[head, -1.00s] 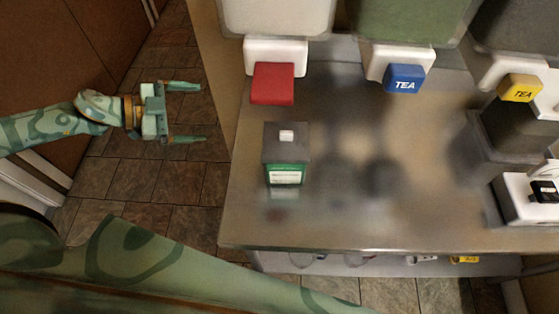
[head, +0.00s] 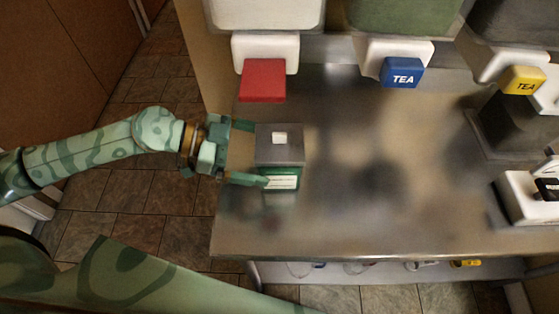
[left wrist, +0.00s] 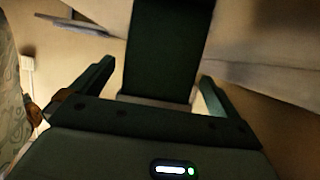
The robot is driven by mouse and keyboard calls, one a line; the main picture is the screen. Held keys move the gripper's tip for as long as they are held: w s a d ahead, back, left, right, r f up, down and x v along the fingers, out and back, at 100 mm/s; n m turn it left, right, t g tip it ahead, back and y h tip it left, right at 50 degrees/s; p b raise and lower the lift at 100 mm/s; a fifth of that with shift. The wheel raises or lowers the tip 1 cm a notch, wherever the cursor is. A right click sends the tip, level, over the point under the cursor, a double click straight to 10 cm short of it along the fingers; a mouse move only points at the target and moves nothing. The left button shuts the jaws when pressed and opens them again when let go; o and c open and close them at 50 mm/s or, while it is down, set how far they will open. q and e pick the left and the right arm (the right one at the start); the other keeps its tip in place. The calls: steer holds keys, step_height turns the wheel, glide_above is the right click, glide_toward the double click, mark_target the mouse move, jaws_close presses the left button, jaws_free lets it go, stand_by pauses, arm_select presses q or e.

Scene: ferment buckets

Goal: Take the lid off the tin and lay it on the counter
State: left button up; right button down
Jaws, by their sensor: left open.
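The tin (head: 281,171) is a small dark green box with a pale label, upright on the steel counter (head: 350,215) near its left edge. Its grey lid (head: 293,153) with a white knob (head: 280,138) is on top. My left gripper (head: 252,154) is open at the tin's left side, one finger towards its back and one by its front label. In the left wrist view a dark green block (left wrist: 165,50), which looks like the tin, stands between the open fingers. Whether they touch it cannot be told. My right gripper is not in view.
Dispensers with a red tap (head: 262,82), a blue tap (head: 402,73) and a yellow tap (head: 523,81) line the back. A white device (head: 525,200) stands at the right. The counter's middle and front are clear. Tiled floor lies left of the counter.

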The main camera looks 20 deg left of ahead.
mark_target(262, 142)
arm_select(q)
steer(key=x, duration=0.4)
steer(key=shift+b, duration=0.3)
steer(key=shift+a, duration=0.1)
steer(key=c, duration=1.3)
steer(key=shift+r+p, duration=0.45)
steer(key=shift+r, duration=0.05)
step_height(262, 142, up, 3)
steer(key=shift+r+p, duration=0.1)
steer(key=shift+p, duration=1)
steer(key=s+r+p, duration=0.3)
steer(key=s, duration=0.1)
steer(key=s+r+p, duration=0.3)
steer(key=s, duration=0.2)
steer(key=s+r+p, duration=0.2)
steer(key=s+p, duration=0.1)
steer(key=s, duration=0.2)
steer(key=shift+s+r+p, duration=0.1)
steer(key=shift+r+p, duration=0.2)
steer(key=shift+r, duration=0.1)
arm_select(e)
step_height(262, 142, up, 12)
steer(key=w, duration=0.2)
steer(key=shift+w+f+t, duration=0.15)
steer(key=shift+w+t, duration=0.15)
